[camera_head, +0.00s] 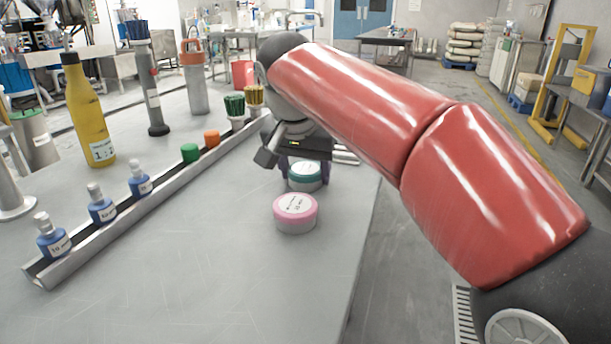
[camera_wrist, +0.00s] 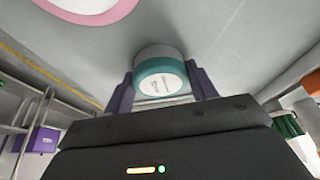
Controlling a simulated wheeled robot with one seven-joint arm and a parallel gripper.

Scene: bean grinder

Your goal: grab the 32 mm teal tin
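The teal tin (camera_head: 305,178) is a short round grey tin with a teal band and a white printed label on top. It stands upright on the grey table, behind the pink tin (camera_head: 295,211). My gripper (camera_wrist: 160,80) is over it, with its purple fingers apart, one on each side of the teal tin (camera_wrist: 160,80). Only thin gaps, if any, show between fingers and tin, so I cannot tell contact. In the head view my gripper (camera_head: 303,168) partly hides the tin's far side. The pink tin (camera_wrist: 95,8) also shows at the wrist view's top left.
The table's right edge is close to the tins. The front of the table is clear.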

